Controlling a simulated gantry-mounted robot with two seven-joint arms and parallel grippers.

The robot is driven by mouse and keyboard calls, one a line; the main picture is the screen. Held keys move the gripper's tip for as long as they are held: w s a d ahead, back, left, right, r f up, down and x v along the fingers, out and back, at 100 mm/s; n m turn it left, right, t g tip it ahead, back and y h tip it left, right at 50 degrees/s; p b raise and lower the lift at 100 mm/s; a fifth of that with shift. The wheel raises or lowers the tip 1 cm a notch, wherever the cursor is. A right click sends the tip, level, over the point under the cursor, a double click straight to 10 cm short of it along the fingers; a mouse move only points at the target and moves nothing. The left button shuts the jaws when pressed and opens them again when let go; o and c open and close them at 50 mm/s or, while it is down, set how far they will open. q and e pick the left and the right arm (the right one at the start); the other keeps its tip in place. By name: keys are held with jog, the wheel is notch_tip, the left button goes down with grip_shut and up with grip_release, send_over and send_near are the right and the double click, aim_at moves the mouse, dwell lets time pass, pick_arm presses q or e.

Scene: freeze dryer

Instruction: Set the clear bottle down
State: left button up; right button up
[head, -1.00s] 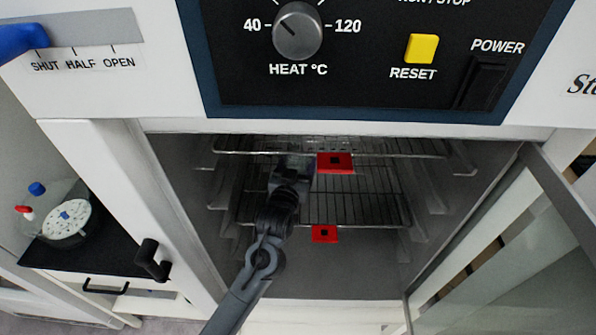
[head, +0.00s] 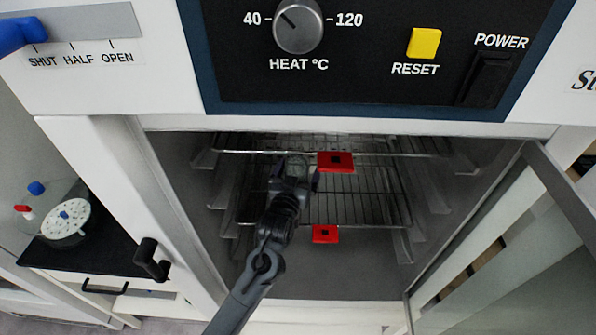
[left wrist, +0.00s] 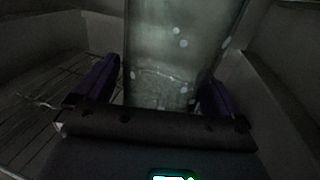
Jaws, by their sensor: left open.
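The clear bottle (left wrist: 175,45) stands as a pale, see-through shape with bright specks between the two dark fingers of my left gripper (left wrist: 160,88) in the left wrist view. The fingers are apart, one on each side of it, and the gripper is open. In the head view my left gripper (head: 298,175) reaches into the open chamber, at the left part of the wire shelves. The bottle is hard to make out there, and the contact under its base is hidden. My right gripper is not in view.
The upper wire shelf (head: 400,154) and lower wire shelf (head: 365,207) each carry a red tag, (head: 336,161) on the upper one. The chamber's side walls are close. The glass door (head: 520,250) stands open at right. A black handle (head: 151,260) juts out at left.

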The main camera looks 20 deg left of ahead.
pick_arm(q)
jog(key=shift+r, duration=0.1)
jog(key=shift+s+r, duration=0.1)
jog(key=shift+s, duration=0.05)
jog(key=s+p, duration=0.2)
jog(key=s, duration=1)
jog(key=s+f+m+g+h, duration=0.1)
jog(key=s+f+g+h, duration=0.1)
jog(key=s+f+g, duration=0.6)
jog(key=s+a+f+m+g, duration=0.1)
jog(key=s+f+g, duration=0.2)
jog(key=s, duration=0.7)
jog(key=s+a+f+g, duration=0.1)
jog(key=s+f+g, duration=0.2)
jog(key=s, duration=0.8)
notch_tip(320, 180, down, 2)
jog(key=shift+a+f+m+y, duration=0.1)
jog(key=shift+a+m+y, duration=0.2)
jog(key=shift+a+m, duration=0.1)
jog(key=shift+s, duration=0.1)
